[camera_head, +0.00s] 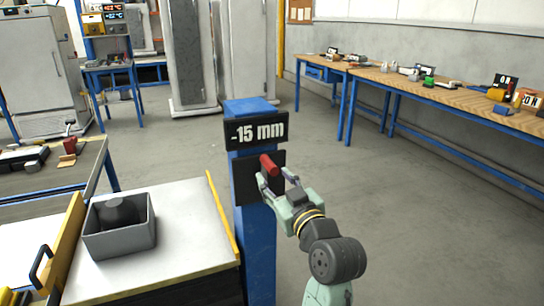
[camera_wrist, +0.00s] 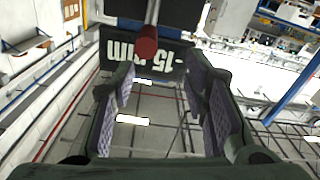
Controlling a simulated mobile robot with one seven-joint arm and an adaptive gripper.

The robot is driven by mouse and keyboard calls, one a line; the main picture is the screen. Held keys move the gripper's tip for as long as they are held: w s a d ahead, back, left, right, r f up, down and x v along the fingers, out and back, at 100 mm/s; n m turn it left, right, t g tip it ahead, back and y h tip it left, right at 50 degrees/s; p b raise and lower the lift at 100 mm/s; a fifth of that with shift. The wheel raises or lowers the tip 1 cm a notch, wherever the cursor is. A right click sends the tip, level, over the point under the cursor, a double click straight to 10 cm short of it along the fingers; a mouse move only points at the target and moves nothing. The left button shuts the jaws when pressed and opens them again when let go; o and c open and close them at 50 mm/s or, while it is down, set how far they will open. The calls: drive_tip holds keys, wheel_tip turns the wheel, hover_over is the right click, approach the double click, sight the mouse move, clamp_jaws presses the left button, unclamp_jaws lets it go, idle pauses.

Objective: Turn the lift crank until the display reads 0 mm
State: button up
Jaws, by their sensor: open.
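The lift crank's red handle (camera_head: 269,165) sticks out from a black plate (camera_head: 244,184) on a blue post (camera_head: 261,245). Above it, the black display (camera_head: 256,131) reads -15 mm. The display also shows upside down in the wrist view (camera_wrist: 175,75). There the red handle end (camera_wrist: 146,45) is just beyond the fingertips, near the middle of the gap. My gripper (camera_head: 276,179) is open at the crank, with its fingers close to the handle. I cannot tell whether a finger touches it. My open gripper (camera_wrist: 158,85) holds nothing in the wrist view.
A white-topped bench (camera_head: 185,235) with a grey bin (camera_head: 120,244) stands left of the post. Wooden-topped benches (camera_head: 440,97) with small items line the right wall. Grey cabinets stand at the back. The floor (camera_head: 400,200) right of the post is clear.

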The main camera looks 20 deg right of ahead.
sight(267, 162)
drive_tip(key=shift+w+d+f, duration=0.1)
drive_tip(key=shift+d+f, duration=0.15)
drive_tip(key=shift+d, duration=0.2)
drive_tip(key=shift+w+d+f, duration=0.1)
drive_tip(key=shift+d+f, duration=0.1)
drive_tip(key=shift+d, duration=0.2)
drive_tip(key=w, duration=0.3)
drive_tip(key=w+p, duration=0.1)
drive_tip(key=w, duration=0.3)
drive_tip(key=w+p, duration=0.1)
drive_tip(key=w, duration=0.2)
drive_tip(key=shift+w+a+r, duration=0.1)
drive_tip(key=shift+w+a, duration=0.05)
drive_tip(key=shift+a, duration=0.1)
drive_tip(key=shift+c, duration=0.5)
clamp_jaws()
